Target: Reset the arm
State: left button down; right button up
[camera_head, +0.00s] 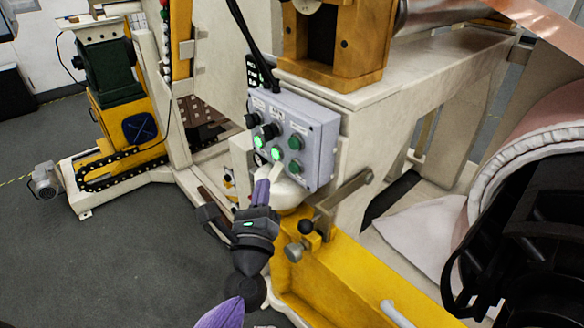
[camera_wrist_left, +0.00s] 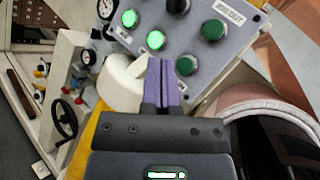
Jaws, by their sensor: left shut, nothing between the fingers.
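My left gripper (camera_head: 268,178) is shut and empty, its purple fingertips just in front of the lower part of a grey control box (camera_head: 322,140). In the left wrist view the shut fingers (camera_wrist_left: 163,62) point at the box's panel (camera_wrist_left: 200,48), near the lower row of buttons. Two green buttons are lit: one (camera_head: 277,153) close to the fingertips and another (camera_head: 261,156) beside it. The lit ones also show in the left wrist view (camera_wrist_left: 155,40). Whether the fingertips touch the panel I cannot tell. My right gripper is not in view.
A cream machine frame (camera_head: 420,80) stands behind the box. A yellow beam (camera_head: 335,275) and a metal lever bracket (camera_head: 340,195) lie just right of my gripper. A large copper foil roll (camera_head: 515,125) stands at the right. Grey floor (camera_head: 110,255) is free at the left.

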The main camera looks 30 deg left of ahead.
pick_arm(q)
jog(key=shift+s+a, duration=0.2)
jog(key=shift+s, duration=0.35)
jog(key=s+d+f+m+g+h+b, duration=0.2)
jog(key=f+m, duration=0.6)
jog(key=f, duration=0.2)
jog(key=s+d+f+m+g+h+b, duration=0.1)
jog(key=d+f+m+g+h, duration=0.15)
jog(key=f+m, duration=0.6)
jog(key=s+d+f+m+g+h+b, duration=0.25)
jog(key=f+m, duration=0.35)
jog(key=f, duration=0.5)
jog(key=s+d+f+m+g+h+b, duration=0.1)
jog(key=s+f+m+g, duration=0.1)
jog(key=s+f+m, duration=0.4)
jog(key=s+f+m+g+b, duration=0.1)
jog(key=s+f+m+g, duration=0.15)
jog(key=f+m, duration=0.4)
jog(key=s+f+m+g, duration=0.2)
jog(key=s+f+m, duration=0.2)
jog(key=s, duration=0.3)
jog(key=s+a+f+m+g+b, duration=0.1)
jog(key=s+f+m+g, duration=0.2)
jog(key=s, duration=0.5)
jog(key=s+f+m+g+b, duration=0.1)
jog(key=s+f+m+g, duration=0.2)
jog(key=s+f+m, duration=0.2)
jog(key=shift+s+a+m+y, duration=0.15)
jog(key=shift+s+m+y, duration=0.15)
jog(key=shift+s+m, duration=0.65)
